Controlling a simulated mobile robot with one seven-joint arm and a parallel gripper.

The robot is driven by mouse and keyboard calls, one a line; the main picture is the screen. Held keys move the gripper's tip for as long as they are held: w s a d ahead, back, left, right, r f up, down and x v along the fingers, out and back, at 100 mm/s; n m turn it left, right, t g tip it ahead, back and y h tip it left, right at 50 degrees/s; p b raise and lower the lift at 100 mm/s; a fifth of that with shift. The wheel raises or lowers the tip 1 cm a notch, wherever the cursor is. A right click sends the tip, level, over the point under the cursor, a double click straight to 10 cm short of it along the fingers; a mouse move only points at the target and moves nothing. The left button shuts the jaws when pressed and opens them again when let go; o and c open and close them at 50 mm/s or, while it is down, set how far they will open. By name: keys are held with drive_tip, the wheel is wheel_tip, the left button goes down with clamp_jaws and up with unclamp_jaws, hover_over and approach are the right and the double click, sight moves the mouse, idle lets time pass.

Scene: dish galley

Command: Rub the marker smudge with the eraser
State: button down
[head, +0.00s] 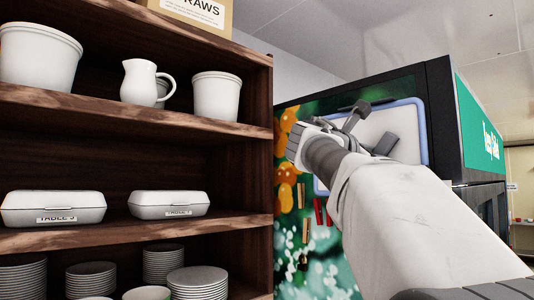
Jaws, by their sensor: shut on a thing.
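A whiteboard (408,121) with a pale blue frame hangs on the side of a large dark cabinet, right of centre in the head view. My gripper (362,126) is in front of the board's left half, seen from behind and partly covered by my own wrist and forearm. It is shut on the eraser, which I cannot clearly tell apart from the dark gripper parts. I cannot tell whether the eraser touches the board. No marker smudge shows on the visible white surface; my arm hides the lower part of the board.
A wooden shelf unit (200,131) fills the left, close to my wrist. It holds white tubs (216,97), a pitcher (140,82), takeaway boxes (168,204) and stacked plates (197,282). Small red and tan items (306,229) hang below the board on the patterned panel.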

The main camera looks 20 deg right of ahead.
drive_tip(key=shift+f, duration=0.1)
drive_tip(key=shift+b+v, duration=0.8)
drive_tip(key=shift+v, duration=2)
drive_tip(key=shift+a, duration=0.1)
drive_tip(key=shift+b+v, duration=0.3)
drive_tip(key=shift+v, duration=1.15)
